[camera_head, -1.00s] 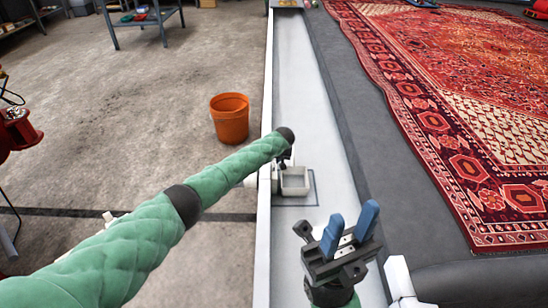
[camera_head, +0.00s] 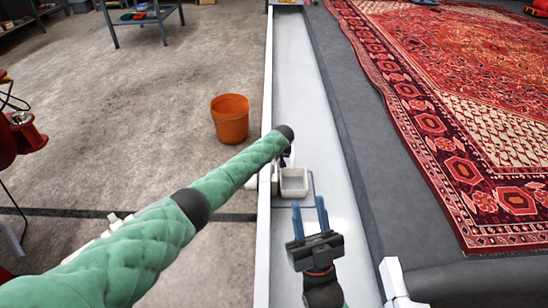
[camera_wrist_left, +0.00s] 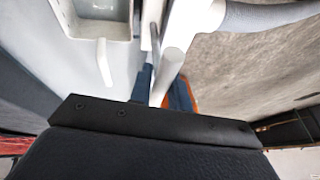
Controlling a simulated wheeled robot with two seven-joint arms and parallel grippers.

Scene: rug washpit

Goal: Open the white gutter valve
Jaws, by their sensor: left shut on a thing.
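The white gutter valve shows in the left wrist view as a white pipe fitting with a pale lever (camera_wrist_left: 176,52) coming down from it. My left gripper (camera_wrist_left: 162,92) has its blue fingers on either side of this lever and is shut on it. In the head view, a small part of the white valve pipe (camera_head: 251,184) shows at the gutter wall; my left forearm and wrist hide most of the valve and the left fingers. My right gripper (camera_head: 309,204) is open and empty over the gutter, its blue fingers pointing away from me, nearer than the white box.
A small open white box (camera_head: 294,184) sits in the pale gutter (camera_head: 308,95). An orange bucket (camera_head: 230,120) stands on the floor left of the gutter wall. A patterned red rug (camera_head: 470,120) lies on the grey surface at right. The gutter beyond the box is clear.

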